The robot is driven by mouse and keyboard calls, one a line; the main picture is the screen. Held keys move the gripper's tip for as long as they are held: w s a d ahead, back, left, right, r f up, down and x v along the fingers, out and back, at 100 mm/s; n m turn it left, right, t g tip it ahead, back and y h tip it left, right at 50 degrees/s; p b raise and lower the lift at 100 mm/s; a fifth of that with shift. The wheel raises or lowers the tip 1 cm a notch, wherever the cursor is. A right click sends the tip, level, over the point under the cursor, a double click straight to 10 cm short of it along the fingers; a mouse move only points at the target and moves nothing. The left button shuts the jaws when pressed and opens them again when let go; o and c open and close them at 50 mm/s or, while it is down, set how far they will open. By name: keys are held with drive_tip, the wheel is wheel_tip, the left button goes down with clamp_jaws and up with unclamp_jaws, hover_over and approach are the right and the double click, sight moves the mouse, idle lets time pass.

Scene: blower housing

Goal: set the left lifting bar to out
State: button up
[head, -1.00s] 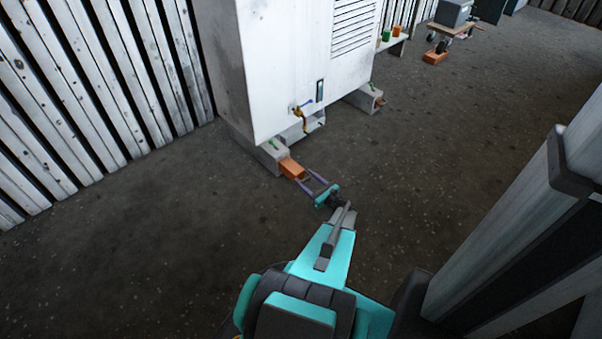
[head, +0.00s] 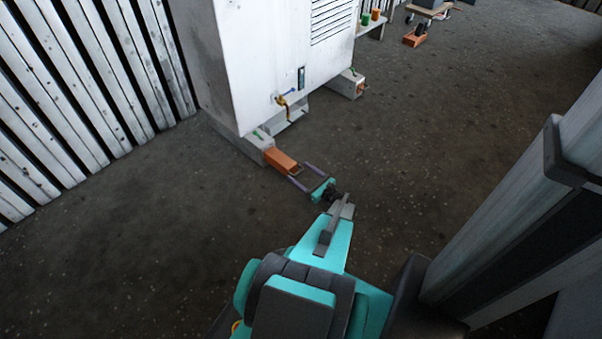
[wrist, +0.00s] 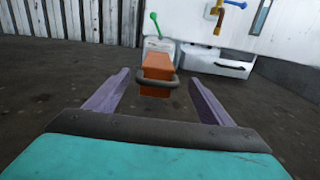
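The left lifting bar (head: 281,161) is an orange block sticking out of the grey foot (head: 256,147) under the left front corner of the white housing. A dark loop handle (wrist: 158,87) is on its near end. The orange bar also shows in the wrist view (wrist: 157,66). My gripper (head: 300,171) is open, its two purple-grey fingers spread on either side of the handle end. In the wrist view a gap shows between the handle and each finger (wrist: 160,76). A green lever (wrist: 154,24) stands on the foot behind the bar.
The white housing (head: 270,50) stands behind, with a yellow valve with a blue handle (head: 284,98) and a drawer-like tray (wrist: 215,62) low on its front. A second foot (head: 346,85) is at the right. Bare floor lies around my arm; a grey post (head: 500,220) is at right.

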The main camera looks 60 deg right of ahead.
drive_tip(key=shift+w, duration=0.2)
drive_tip(key=shift+a, duration=0.1)
drive_tip(key=shift+p+v, duration=1.8)
drive_tip(key=shift+v, duration=5.15)
